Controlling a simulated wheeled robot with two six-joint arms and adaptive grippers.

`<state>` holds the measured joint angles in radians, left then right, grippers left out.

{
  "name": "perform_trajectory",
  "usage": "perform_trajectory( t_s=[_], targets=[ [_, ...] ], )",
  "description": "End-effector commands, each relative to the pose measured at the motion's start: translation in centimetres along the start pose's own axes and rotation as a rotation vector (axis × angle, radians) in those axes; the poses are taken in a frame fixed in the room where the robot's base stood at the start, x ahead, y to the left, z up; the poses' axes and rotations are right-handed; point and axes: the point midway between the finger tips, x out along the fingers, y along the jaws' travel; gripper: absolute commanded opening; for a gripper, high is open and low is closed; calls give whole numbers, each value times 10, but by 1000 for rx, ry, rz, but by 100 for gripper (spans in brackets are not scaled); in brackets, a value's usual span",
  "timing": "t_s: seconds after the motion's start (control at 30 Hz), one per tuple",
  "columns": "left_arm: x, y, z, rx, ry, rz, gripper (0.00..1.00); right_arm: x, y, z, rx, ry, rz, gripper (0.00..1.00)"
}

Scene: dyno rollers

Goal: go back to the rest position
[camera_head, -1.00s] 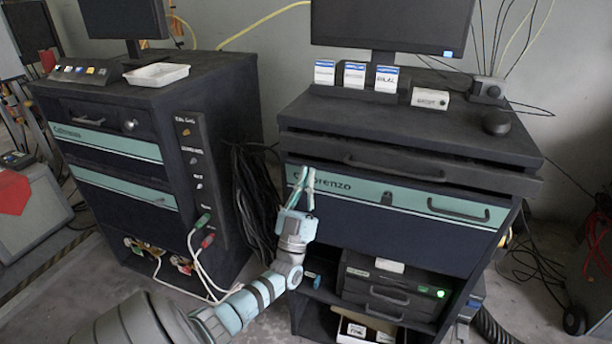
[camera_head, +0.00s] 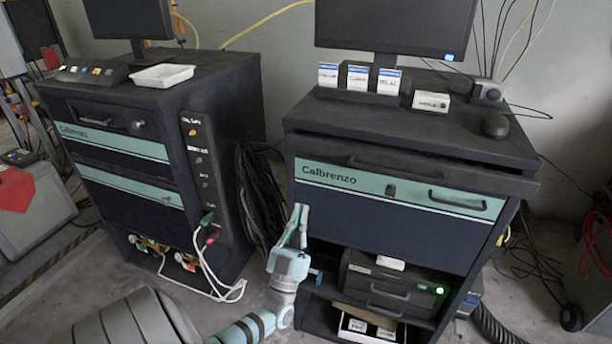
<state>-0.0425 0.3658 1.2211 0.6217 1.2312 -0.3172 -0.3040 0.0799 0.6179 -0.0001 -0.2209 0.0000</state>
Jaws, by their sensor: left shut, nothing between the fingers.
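My left gripper (camera_head: 299,214) is in the lower middle of the head view, pointing up, with its fingers together and nothing between them. It is in front of the lower left part of the right cabinet (camera_head: 380,232), below the Calbrenzo drawer strip. My left arm (camera_head: 240,330) comes in from the bottom left. My right gripper is out of view.
The left cabinet (camera_head: 120,190) has white cables (camera_head: 212,270) hanging from its side. Black cables (camera_head: 255,195) hang between the cabinets. A box with a green light (camera_head: 395,285) sits on the right cabinet's shelf above an open white box (camera_head: 370,328). Floor shows at left.

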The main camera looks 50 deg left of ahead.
Motion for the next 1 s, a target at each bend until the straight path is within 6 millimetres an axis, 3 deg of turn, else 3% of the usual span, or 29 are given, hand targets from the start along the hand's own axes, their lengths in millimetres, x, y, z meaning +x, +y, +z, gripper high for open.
perform_trajectory(
  t_s=[0.13,0.47,0.57,0.63,0.67,0.73,0.77,0.8,0.87,0.9,0.97,1.0],
  targets=[
    [-22,-2,-1,3,1,-2,0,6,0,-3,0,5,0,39],
    [-24,0,2,-10,-11,5,0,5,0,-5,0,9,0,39],
    [-28,13,29,-32,-135,65,0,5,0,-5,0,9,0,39],
    [-47,28,70,-26,-316,149,0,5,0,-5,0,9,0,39],
    [-63,34,91,-21,-413,186,0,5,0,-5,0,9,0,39],
    [-117,44,139,3,-670,266,0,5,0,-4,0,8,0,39],
    [-147,46,157,16,-786,296,0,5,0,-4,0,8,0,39],
    [-189,46,177,36,-938,330,0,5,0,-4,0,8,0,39],
    [-256,42,196,68,-1154,371,0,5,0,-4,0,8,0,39],
    [-302,36,202,92,-1294,393,0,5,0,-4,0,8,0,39],
    [-370,26,201,131,-1496,421,0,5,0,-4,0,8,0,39],
    [-415,18,195,160,-1627,437,0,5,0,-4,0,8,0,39]
  ],
)
